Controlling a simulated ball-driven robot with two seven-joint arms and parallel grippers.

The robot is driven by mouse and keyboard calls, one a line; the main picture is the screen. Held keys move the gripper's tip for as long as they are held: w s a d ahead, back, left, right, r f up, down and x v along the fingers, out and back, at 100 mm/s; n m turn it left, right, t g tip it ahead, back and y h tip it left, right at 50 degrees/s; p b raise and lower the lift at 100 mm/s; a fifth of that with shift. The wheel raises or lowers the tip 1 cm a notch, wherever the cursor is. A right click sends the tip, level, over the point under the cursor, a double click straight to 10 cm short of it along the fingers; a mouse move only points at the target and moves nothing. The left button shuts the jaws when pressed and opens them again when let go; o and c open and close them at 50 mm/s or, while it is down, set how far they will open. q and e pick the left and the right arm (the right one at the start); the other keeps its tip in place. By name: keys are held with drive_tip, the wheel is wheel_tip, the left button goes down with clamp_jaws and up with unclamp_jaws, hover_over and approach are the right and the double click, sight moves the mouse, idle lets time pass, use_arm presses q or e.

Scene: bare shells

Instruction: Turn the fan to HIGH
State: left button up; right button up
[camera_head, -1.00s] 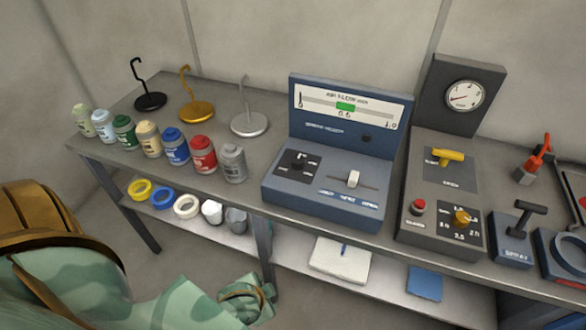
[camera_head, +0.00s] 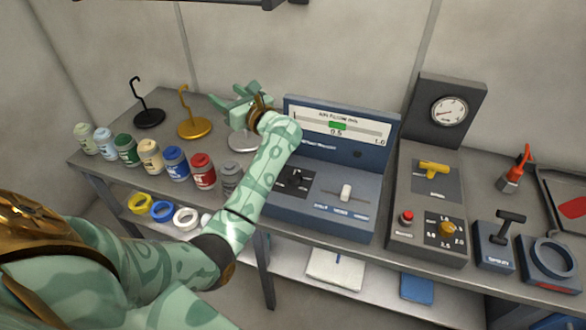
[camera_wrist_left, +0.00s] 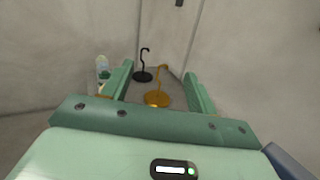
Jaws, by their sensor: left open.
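The blue console (camera_head: 320,223) stands on the bench, with an upright panel that has a scale and a green marker (camera_head: 337,126). On its deck are a black dial plate (camera_head: 296,181) at the left and a white slider knob (camera_head: 345,191) near the middle of its slot. The small labels are too blurred to read, so I cannot tell which control is the fan's. My left gripper (camera_head: 238,100) is open and empty, above the bench left of the console, touching no control. Its forearm hides the console's left edge. In the left wrist view its fingers (camera_wrist_left: 158,88) are spread apart.
A gold hook stand (camera_head: 193,124) and a black one (camera_head: 148,115) are near my left gripper; a grey one is partly hidden. Several jars (camera_head: 150,156) line the front edge. A grey console (camera_head: 434,190) with a gauge stands at the right.

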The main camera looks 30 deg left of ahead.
use_arm(q)
wheel_tip(320, 180, down, 3)
drive_tip(key=n+g+h, duration=0.4)
drive_tip(key=n+h, duration=0.1)
drive_tip(key=n, duration=0.1)
drive_tip(key=n+h, duration=0.9)
drive_tip(key=h, duration=0.4)
hover_over(294, 175)
wheel_tip(294, 175, down, 3)
wheel_tip(294, 175, down, 15)
drive_tip(key=b, duration=0.6)
drive_tip(key=shift+a+f, duration=0.15)
drive_tip(key=shift+f, duration=0.05)
drive_tip(key=c, duration=1)
